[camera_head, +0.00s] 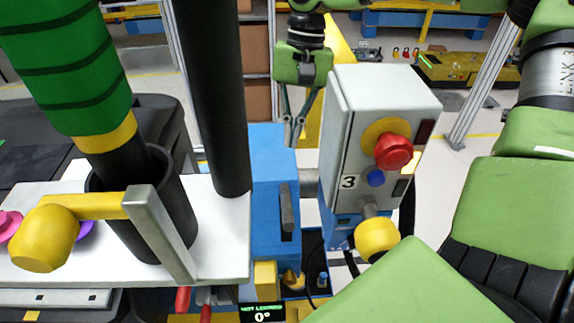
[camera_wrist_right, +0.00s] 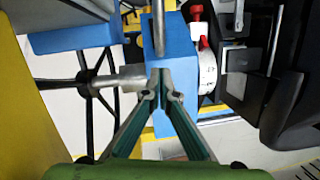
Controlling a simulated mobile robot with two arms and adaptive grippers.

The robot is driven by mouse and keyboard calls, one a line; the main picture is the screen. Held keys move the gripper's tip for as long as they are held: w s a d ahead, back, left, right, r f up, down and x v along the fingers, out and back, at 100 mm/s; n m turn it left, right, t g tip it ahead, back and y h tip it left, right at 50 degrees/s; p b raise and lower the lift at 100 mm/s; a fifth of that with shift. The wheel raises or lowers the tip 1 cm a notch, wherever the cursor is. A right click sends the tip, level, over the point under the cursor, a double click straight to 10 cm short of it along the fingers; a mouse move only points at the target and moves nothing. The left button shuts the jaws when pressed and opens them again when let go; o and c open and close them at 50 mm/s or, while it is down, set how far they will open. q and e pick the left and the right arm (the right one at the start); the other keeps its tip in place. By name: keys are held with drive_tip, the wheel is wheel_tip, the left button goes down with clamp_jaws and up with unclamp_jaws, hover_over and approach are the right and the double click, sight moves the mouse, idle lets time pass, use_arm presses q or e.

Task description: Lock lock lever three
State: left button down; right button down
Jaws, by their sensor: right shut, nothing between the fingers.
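A grey box marked 3 (camera_head: 345,150) stands right of centre in the head view. It has a red mushroom button on a yellow disc, a blue button and, low on its front, a short lever with a yellow knob (camera_head: 377,239). A small display (camera_head: 262,313) below reads "NOT LOCKED" and 0°. My right gripper (camera_head: 294,122) points down behind the blue block (camera_head: 268,165), left of the grey box. In the right wrist view its fingers (camera_wrist_right: 163,88) meet in front of a blue block (camera_wrist_right: 172,45), with nothing between them. My left gripper is not seen.
A white plate (camera_head: 225,235) at left carries a black cup (camera_head: 180,220), a dark post (camera_head: 218,90) and a metal lever with a yellow knob (camera_head: 45,240). A grey shaft (camera_wrist_right: 118,80) lies close left of the fingers; a white dial (camera_wrist_right: 206,65) is at right.

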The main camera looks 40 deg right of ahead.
sight(288, 191)
drive_tip(key=p+x, duration=0.1)
drive_tip(key=x, duration=0.7)
drive_tip(key=shift+f, duration=0.25)
drive_tip(key=shift+s, duration=0.1)
drive_tip(key=shift+s+a+f, duration=0.15)
drive_tip(key=shift+s+a, duration=0.45)
drive_tip(key=shift+s, duration=0.3)
drive_tip(key=shift+s+a+f, duration=0.1)
drive_tip(key=shift+s+a, duration=0.45)
drive_tip(key=shift+s, duration=0.35)
